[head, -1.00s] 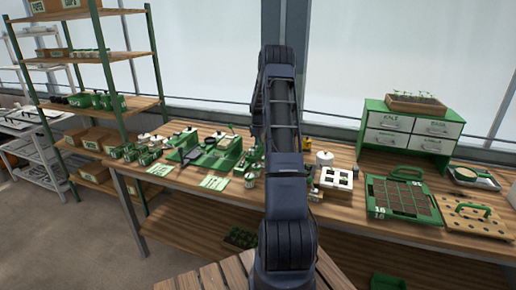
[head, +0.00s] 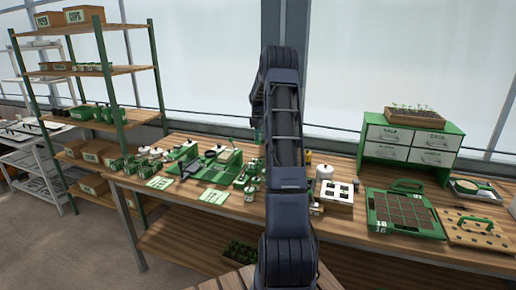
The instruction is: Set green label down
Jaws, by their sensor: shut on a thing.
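My arm stands upright in the middle of the head view, and its links hide whatever is behind them. My gripper cannot be made out behind the arm, and neither can anything it may hold. Two flat green-and-white cards lie on the wooden workbench (head: 330,232): a left card (head: 159,183) and a right card (head: 214,196), both near the front edge. I cannot tell whether either is the green label. A small teal-green patch (head: 258,133) shows at the arm's left edge, too small to identify.
Green tools and small pots (head: 215,168) crowd the bench left of my arm. To the right are a white block with square holes (head: 338,204), a green seed tray (head: 403,214), a drawer cabinet (head: 409,143) and a perforated wooden board (head: 478,229). A shelf rack (head: 110,70) stands at the left.

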